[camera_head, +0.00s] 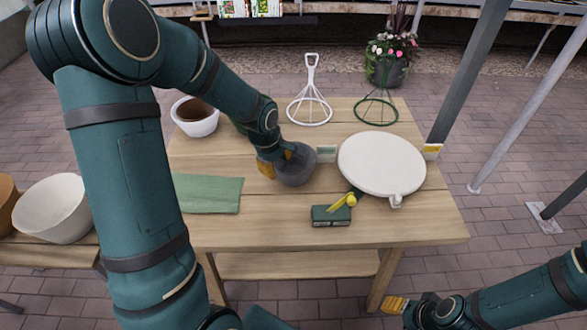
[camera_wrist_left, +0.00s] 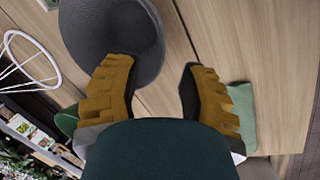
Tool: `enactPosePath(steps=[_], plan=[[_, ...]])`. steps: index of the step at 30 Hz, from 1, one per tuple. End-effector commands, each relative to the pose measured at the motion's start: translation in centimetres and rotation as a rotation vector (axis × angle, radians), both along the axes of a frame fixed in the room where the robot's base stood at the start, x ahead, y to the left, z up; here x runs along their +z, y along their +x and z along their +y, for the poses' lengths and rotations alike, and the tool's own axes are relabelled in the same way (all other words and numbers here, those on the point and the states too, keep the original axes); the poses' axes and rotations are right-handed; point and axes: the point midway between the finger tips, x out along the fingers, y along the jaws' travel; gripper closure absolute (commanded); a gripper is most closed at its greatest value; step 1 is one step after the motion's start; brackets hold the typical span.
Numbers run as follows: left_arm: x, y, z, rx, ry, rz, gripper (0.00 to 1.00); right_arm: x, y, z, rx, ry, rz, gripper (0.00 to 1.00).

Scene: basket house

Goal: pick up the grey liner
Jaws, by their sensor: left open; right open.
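The grey liner (camera_head: 297,172), a dark grey round bowl-like pot, stands on the wooden table near its middle. It also shows in the left wrist view (camera_wrist_left: 108,38) at the top left, with its hollow inside visible. My left gripper (camera_head: 279,162) is at the liner's left and rear side and hides part of it. In the left wrist view my left gripper (camera_wrist_left: 157,72) is open, one finger overlapping the liner's near edge and the other over bare table. Contact cannot be told. My right gripper (camera_head: 408,304) is open, low at the front right, off the table.
A white round lidded piece (camera_head: 382,163) lies right of the liner. A dark green box (camera_head: 331,215) is in front, a green cloth (camera_head: 208,193) left. A white pot (camera_head: 195,117) and wire stands (camera_head: 309,108) (camera_head: 376,111) are at the back. The table's front right is clear.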

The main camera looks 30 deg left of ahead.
Motion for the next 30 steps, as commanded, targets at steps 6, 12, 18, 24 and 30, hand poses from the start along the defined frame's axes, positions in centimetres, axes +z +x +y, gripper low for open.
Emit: enactPosePath(steps=[6, 12, 18, 24, 30], plan=[[-2.5, 0.8, 0.4, 0.001, -0.001, 0.003, 0.59, -0.7, 0.1, 0.0, -0.001, 0.0, -0.003, 0.5], [-4.7, 1.5, 0.4, -0.001, 0.0, 0.001, 0.59, -1.2, 0.2, 0.0, -0.001, -0.001, -0.006, 0.5], [-5.0, 1.6, 0.4, -0.001, 0.0, -0.001, 0.59, -1.2, 0.3, 0.0, -0.002, -0.001, -0.007, 0.5], [-5.0, 1.6, 0.4, -0.001, 0.0, 0.0, 0.88, -1.2, 0.3, 0.0, -0.002, -0.001, -0.007, 0.5], [-5.0, 1.6, 0.4, -0.001, 0.0, 0.0, 1.0, -1.2, 0.3, 0.0, -0.002, -0.001, -0.007, 0.5]])
